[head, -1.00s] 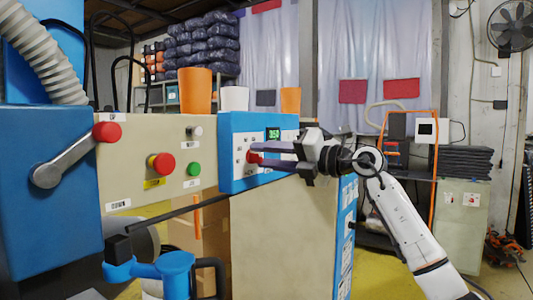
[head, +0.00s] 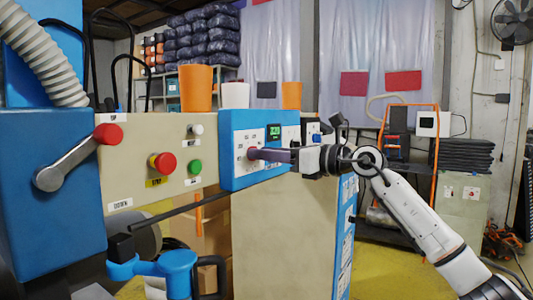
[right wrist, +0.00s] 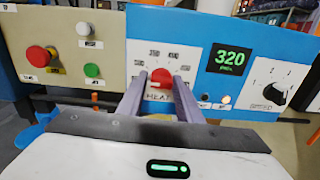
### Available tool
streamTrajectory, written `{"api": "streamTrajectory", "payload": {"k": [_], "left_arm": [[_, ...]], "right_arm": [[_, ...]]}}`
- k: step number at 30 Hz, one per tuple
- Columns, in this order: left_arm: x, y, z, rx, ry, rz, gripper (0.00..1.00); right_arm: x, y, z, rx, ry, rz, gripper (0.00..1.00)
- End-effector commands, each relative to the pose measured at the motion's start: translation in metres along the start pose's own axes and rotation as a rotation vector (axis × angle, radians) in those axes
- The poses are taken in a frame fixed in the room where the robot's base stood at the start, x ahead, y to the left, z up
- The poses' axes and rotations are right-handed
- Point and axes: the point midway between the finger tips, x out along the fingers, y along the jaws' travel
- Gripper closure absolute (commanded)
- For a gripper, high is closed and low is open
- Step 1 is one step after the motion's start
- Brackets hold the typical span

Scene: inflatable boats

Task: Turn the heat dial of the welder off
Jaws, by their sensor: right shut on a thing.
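The welder's blue control panel (head: 228,178) stands in the middle of the head view; its blue face (right wrist: 205,45) also fills the right of the right wrist view. The red heat dial (right wrist: 161,77) has printed marks around it and a HEAT label below. My right gripper (head: 264,155) reaches in from the right. Its two fingers (right wrist: 160,84) are shut on the dial, one on each side. A green display (right wrist: 232,60) beside the dial reads 320. The dial's pointer is too small to read. My left gripper is not in view.
A black speed knob (right wrist: 276,95) sits right of the display. A beige panel at left carries a red button (head: 162,163), a green button (head: 194,167) and a red-knobbed lever (head: 75,158). Orange and white cups (head: 196,88) stand on top. A blue clamp-like part (head: 160,268) is below.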

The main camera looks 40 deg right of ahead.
Motion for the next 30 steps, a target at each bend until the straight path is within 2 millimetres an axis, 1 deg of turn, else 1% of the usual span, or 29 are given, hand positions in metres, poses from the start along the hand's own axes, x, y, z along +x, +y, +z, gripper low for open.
{"api": "streamTrajectory", "payload": {"k": [6, 12, 29, 30], "left_arm": [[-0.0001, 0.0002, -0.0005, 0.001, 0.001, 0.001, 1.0], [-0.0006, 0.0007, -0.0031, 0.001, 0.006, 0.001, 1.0], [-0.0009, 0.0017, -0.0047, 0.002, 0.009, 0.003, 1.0], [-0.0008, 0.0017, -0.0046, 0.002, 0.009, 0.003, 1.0]], "right_arm": [[-0.0003, 0.0004, 0.0, -0.127, 0.0, -0.001, 0.91], [-0.0004, 0.0007, 0.0002, -0.194, -0.001, 0.0, 0.91], [-0.0003, 0.0008, 0.0003, -0.224, -0.002, -0.001, 0.9], [-0.0003, 0.0008, 0.0004, -0.224, -0.002, -0.001, 0.63]]}}
